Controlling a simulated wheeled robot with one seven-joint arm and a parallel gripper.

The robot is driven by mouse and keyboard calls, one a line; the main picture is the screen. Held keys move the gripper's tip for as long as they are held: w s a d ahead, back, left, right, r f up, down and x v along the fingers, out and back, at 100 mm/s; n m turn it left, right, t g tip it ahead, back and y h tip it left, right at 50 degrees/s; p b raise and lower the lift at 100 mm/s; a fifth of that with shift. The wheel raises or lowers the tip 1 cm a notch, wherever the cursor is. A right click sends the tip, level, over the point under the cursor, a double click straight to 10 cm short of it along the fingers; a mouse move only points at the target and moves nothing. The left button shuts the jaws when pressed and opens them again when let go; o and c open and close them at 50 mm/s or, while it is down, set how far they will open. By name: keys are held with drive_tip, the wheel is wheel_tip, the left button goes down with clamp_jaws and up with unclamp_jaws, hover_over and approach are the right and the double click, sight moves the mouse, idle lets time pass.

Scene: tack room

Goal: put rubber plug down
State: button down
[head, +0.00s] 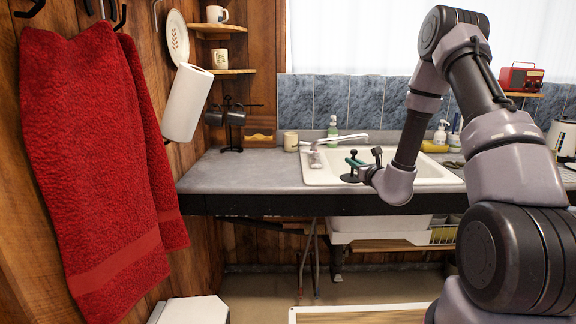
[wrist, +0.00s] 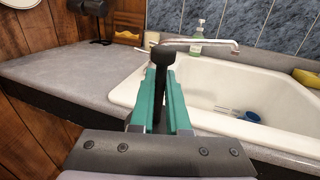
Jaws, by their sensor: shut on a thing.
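My gripper (wrist: 158,95) shows in the wrist view with two green fingers closed on a black rubber plug (wrist: 158,57). The plug stands up between the fingers, and its lower part is partly hidden by them. In the wrist view the sink (wrist: 140,88) lies beyond and to the right of the fingers, with bare grey counter (wrist: 70,80) to the left.
The faucet (head: 335,139) and a green soap bottle (head: 332,127) stand behind the sink. A beige cup (head: 291,141) and a dark mug rack (head: 232,130) are on the left counter, which is otherwise mostly clear. A blue item (wrist: 249,116) lies in the sink. Red towels (head: 90,150) hang at left.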

drive_tip(key=s+d+f+m+h, duration=0.3)
drive_tip(key=d+f+h, duration=0.2)
drive_tip(key=f, duration=0.2)
drive_tip(key=s+r, duration=0.2)
drive_tip(key=s, duration=0.4)
drive_tip(key=shift+d+r+t, duration=0.2)
drive_tip(key=shift+d+t, duration=0.2)
drive_tip(key=shift+d, duration=0.05)
drive_tip(key=shift+a, duration=0.1)
